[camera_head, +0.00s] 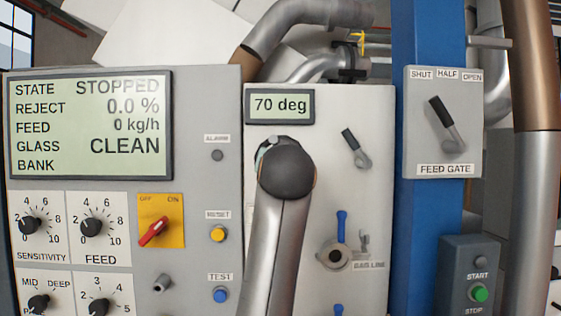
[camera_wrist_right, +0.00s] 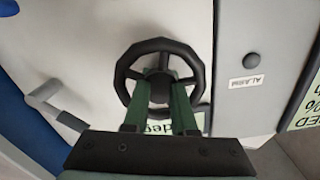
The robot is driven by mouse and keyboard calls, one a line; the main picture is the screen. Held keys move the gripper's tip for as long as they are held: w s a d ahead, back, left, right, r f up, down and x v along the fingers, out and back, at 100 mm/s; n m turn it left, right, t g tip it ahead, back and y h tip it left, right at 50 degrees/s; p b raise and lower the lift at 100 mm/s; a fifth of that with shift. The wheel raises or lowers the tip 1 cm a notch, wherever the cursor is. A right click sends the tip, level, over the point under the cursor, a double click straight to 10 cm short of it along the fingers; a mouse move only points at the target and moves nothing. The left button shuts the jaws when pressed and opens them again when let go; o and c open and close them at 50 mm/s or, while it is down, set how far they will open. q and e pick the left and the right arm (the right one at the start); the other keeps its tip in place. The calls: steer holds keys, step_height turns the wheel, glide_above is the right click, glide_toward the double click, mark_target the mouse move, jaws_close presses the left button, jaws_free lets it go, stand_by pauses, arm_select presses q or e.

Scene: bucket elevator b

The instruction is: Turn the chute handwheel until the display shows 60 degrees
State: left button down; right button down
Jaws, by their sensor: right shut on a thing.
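The black chute handwheel (camera_wrist_right: 160,45) stands out from a pale panel in the right wrist view. The small display (camera_head: 281,106) above reads 70 deg. Its edge also shows behind my fingers in the right wrist view. My left gripper is in neither view.
A large status screen (camera_head: 90,170) at the left reads STOPPED and CLEAN. A lever (camera_head: 355,148) sits right of my arm, and the feed gate lever (camera_head: 445,122) is on a grey plate farther right. A blue post (camera_head: 415,230) and a start/stop box (camera_head: 468,270) stand at the right.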

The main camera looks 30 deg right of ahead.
steer(key=n+p, duration=0.1)
steer(key=n, duration=0.2)
steer(key=shift+r+p, duration=0.15)
steer(key=shift+p, duration=0.2)
steer(key=n+p, duration=0.1)
steer(key=n, duration=0.2)
steer(key=n+p, duration=0.3)
steer(key=n, duration=0.1)
steer(key=n+p, duration=0.4)
steer(key=n, duration=0.1)
steer(key=n+p, duration=0.1)
steer(key=n, duration=0.2)
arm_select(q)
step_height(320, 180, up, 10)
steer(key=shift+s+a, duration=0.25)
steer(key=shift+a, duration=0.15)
arm_select(e)
steer(key=n, duration=0.5)
steer(key=shift+f, duration=0.2)
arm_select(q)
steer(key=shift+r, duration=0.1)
arm_select(e)
steer(key=shift+n, duration=0.4)
steer(key=c, duration=1)
jaws_free()
